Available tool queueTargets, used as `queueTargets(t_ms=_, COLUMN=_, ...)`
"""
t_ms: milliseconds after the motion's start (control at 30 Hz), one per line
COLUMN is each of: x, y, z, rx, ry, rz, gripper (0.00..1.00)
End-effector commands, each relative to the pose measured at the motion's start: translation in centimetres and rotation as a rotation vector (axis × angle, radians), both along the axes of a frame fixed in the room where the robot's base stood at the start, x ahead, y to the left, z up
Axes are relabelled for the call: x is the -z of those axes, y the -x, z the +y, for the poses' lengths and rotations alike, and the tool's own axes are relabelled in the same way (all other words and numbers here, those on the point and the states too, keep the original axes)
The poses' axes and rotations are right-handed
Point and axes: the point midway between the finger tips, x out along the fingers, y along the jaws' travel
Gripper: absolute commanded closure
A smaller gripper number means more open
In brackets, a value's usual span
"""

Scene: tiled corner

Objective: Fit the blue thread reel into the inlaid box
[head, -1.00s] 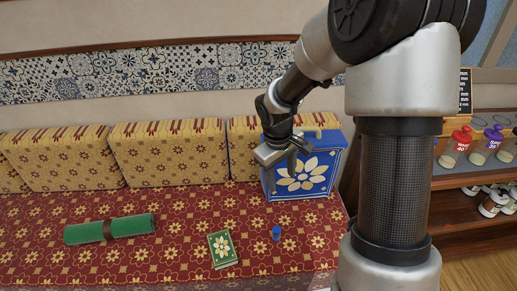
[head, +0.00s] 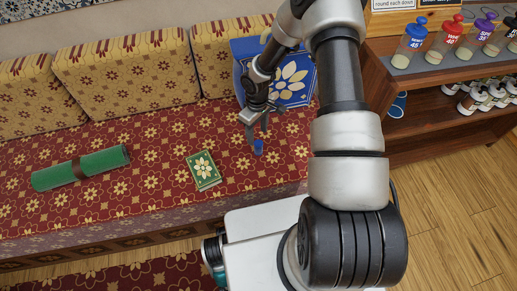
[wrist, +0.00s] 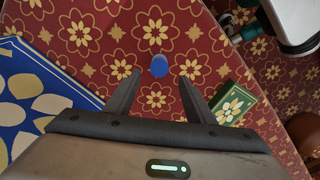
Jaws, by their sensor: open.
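The small blue thread reel (head: 258,147) stands on the red flowered bench cover. My gripper (head: 257,134) is open just above it, fingers pointing down. In the wrist view the reel (wrist: 158,66) shows between and slightly beyond the two fingertips (wrist: 159,77), with no visible contact. A large blue box (head: 291,83) with a cream and gold flower on its face stands behind my gripper, against the cushions; it looks like the inlaid box. Part of it shows at the left of the wrist view (wrist: 30,90). No opening in it can be made out.
A small green book-like item (head: 203,171) with a flower lies left of the reel. A rolled green mat (head: 80,168) lies further left. Patterned cushions (head: 130,75) line the back. Shelves with bottles (head: 450,60) stand at right. The cover between mat and book is clear.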

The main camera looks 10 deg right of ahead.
Motion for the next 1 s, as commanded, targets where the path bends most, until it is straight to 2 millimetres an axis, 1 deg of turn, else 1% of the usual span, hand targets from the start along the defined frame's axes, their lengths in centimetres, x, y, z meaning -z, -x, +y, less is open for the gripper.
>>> queueTargets(t_ms=33, x=0.9, y=0.0, z=0.0, rx=0.0, ry=0.0, rz=0.001, gripper=0.51)
queueTargets(t_ms=100, x=1.5, y=0.0, z=0.0, rx=-0.001, ry=0.0, rz=0.0, gripper=0.51)
queueTargets(t_ms=267, x=2.2, y=0.0, z=0.0, rx=0.0, ry=0.001, rz=-0.001, gripper=0.51)
queueTargets(t_ms=367, x=3.0, y=0.1, z=-0.2, rx=0.001, ry=0.001, rz=0.001, gripper=0.51)
queueTargets(t_ms=533, x=5.6, y=0.4, z=-0.5, rx=0.0, ry=-0.001, rz=0.002, gripper=0.51)
queueTargets(t_ms=633, x=6.9, y=0.4, z=-0.4, rx=0.0, ry=-0.001, rz=0.001, gripper=0.51)
queueTargets(t_ms=700, x=7.2, y=0.3, z=-0.4, rx=-0.001, ry=0.0, rz=0.0, gripper=0.51)
queueTargets(t_ms=867, x=7.1, y=0.3, z=-0.4, rx=0.0, ry=0.001, rz=-0.001, gripper=0.51)
queueTargets(t_ms=900, x=7.1, y=0.3, z=-0.4, rx=0.0, ry=0.001, rz=-0.001, gripper=0.52)
queueTargets(t_ms=967, x=7.1, y=0.3, z=-0.4, rx=0.0, ry=0.0, rz=0.0, gripper=0.63)
queueTargets(t_ms=1000, x=7.1, y=0.3, z=-0.4, rx=0.0, ry=0.0, rz=0.0, gripper=0.69)
